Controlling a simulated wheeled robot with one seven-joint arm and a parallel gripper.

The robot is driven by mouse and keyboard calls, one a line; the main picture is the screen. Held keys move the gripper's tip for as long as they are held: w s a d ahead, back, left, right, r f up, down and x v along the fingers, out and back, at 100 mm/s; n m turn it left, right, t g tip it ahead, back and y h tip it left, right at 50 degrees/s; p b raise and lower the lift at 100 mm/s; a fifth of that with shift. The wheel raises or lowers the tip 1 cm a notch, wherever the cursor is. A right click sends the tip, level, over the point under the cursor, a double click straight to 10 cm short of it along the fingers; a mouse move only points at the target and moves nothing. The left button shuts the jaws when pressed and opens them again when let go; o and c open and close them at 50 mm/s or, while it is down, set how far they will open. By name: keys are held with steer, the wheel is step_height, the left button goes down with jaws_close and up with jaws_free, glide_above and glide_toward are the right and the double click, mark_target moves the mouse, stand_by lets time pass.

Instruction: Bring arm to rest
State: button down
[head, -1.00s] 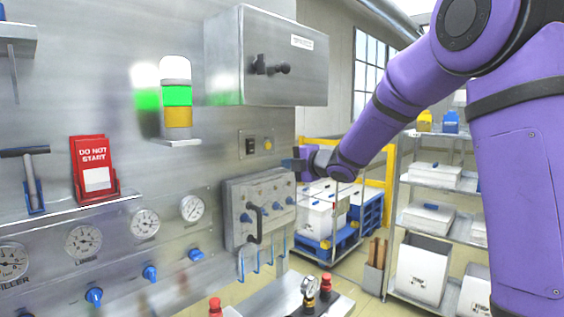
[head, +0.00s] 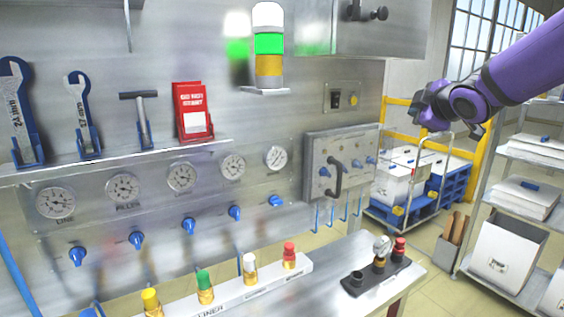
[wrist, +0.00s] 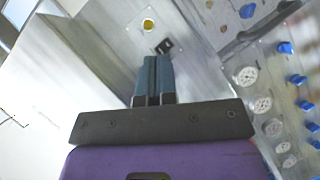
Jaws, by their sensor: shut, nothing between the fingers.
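My purple arm reaches in from the upper right in the head view. My gripper is at its end, hanging in the air in front of the yellow-framed trolley area and right of the steel panel. In the wrist view, the two teal fingers of my gripper (wrist: 153,75) are pressed together with nothing between them. In the head view the wrist hides the fingertips, so they cannot be made out there.
A steel wall panel (head: 120,110) holds gauges, blue valves and a valve box (head: 340,165). A bench with coloured-cap fittings (head: 205,285) stands below. A shelf rack (head: 500,215) and a trolley with a blue crate (head: 450,185) stand right.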

steer(key=s+f+m+g, duration=0.2)
steer(key=s+m+g, duration=0.1)
steer(key=s, duration=0.8)
steer(key=s+a+f+m+g, duration=0.1)
steer(key=s+f+m+g, duration=0.2)
steer(key=s+m, duration=0.3)
steer(key=s+f+m+g+h, duration=0.1)
steer(key=s+f+m+g, duration=0.2)
steer(key=s, duration=1.3)
steer(key=shift+s+a+f+m, duration=0.25)
steer(key=shift+s+m, duration=0.05)
steer(key=shift+m, duration=0.7)
